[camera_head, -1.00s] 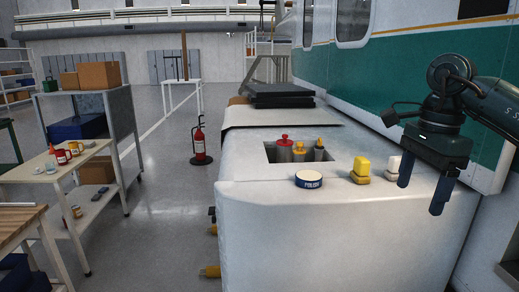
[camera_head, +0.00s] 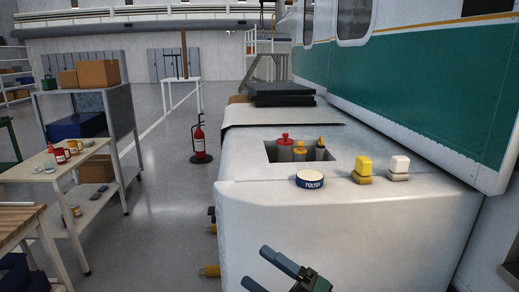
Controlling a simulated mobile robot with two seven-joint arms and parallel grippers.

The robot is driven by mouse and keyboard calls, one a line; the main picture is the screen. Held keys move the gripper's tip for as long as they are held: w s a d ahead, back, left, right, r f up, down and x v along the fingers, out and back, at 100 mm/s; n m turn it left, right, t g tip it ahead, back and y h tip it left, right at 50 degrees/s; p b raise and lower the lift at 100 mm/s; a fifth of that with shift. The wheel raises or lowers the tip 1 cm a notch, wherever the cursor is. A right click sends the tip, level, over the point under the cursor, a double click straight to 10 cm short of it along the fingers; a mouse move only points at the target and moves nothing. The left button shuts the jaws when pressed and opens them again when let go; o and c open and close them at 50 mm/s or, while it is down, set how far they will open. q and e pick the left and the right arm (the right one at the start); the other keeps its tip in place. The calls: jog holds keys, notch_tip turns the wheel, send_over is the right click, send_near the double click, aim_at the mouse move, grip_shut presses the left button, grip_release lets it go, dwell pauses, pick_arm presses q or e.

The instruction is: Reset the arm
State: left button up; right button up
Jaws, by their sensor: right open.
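My right gripper (camera_head: 279,271) is at the bottom of the head view, in front of the white cabinet (camera_head: 300,215). Its fingers are apart with nothing between them, and its lower part is cut off by the picture edge. A round polish tin (camera_head: 310,179), a yellow-topped block (camera_head: 363,171) and a white-topped block (camera_head: 398,168) stand on the cabinet top, away from the gripper. My left gripper is not in view.
A recess in the cabinet top holds a red-capped canister (camera_head: 285,148) and yellow-topped items. A green and white helicopter body (camera_head: 430,95) bounds the right. A fire extinguisher (camera_head: 199,138) stands on the floor. Shelving (camera_head: 120,115) and a table with mugs (camera_head: 62,160) are left.

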jog(key=d+f+m+t+h, duration=0.55)
jog(key=f+m+h, duration=0.3)
jog(key=m, duration=0.45)
jog(key=s+d+f+m+g+h, duration=0.3)
jog(key=s+f+m, duration=0.4)
jog(key=f, duration=0.4)
jog(key=s+d+f+m+g+h, duration=0.3)
jog(key=s+d+f+m+h, duration=0.2)
jog(key=s+f, duration=0.5)
jog(key=shift+d+f+m+h, duration=0.35)
jog(key=shift+d+m, duration=0.3)
jog(key=shift+m, duration=0.25)
